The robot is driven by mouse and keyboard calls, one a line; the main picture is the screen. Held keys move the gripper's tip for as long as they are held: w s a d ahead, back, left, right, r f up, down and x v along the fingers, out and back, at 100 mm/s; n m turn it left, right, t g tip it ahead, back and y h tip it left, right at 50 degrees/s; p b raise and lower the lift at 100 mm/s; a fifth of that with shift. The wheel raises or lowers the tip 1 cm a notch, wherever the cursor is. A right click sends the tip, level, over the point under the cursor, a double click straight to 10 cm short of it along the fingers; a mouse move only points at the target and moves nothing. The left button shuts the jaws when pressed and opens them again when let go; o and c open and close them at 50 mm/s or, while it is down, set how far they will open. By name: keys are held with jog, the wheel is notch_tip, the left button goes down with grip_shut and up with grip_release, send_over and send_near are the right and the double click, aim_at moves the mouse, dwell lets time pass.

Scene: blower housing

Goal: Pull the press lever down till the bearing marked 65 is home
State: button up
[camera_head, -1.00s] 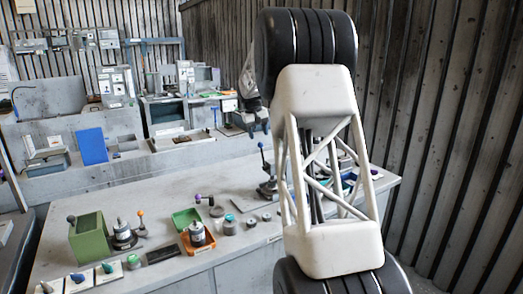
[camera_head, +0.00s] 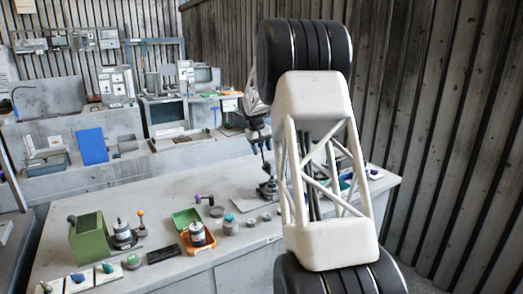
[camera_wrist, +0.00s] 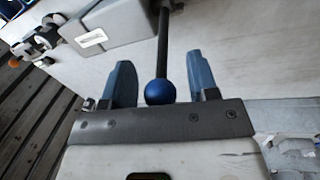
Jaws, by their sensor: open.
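The press (camera_head: 268,187) stands near the back edge of the bench, partly hidden behind my arm in the head view. Its lever is a dark rod (camera_wrist: 164,40) ending in a blue ball knob (camera_wrist: 160,92). My gripper (camera_wrist: 158,68) is open, with one blue-grey finger on each side of the lever. The knob sits between the fingers, close to the palm, with gaps visible on both sides. In the head view my gripper (camera_head: 259,138) is at the lever's upper end. I cannot make out a bearing marked 65.
An orange tray (camera_head: 212,245), a green bin (camera_head: 197,213), a green box (camera_head: 88,237) and several small parts stand on the bench left of the press. A grey block with a white label (camera_wrist: 92,39) lies beside the lever in the wrist view.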

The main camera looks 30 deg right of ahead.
jog(key=shift+f, duration=0.2)
jog(key=shift+c, duration=0.4)
grip_shut()
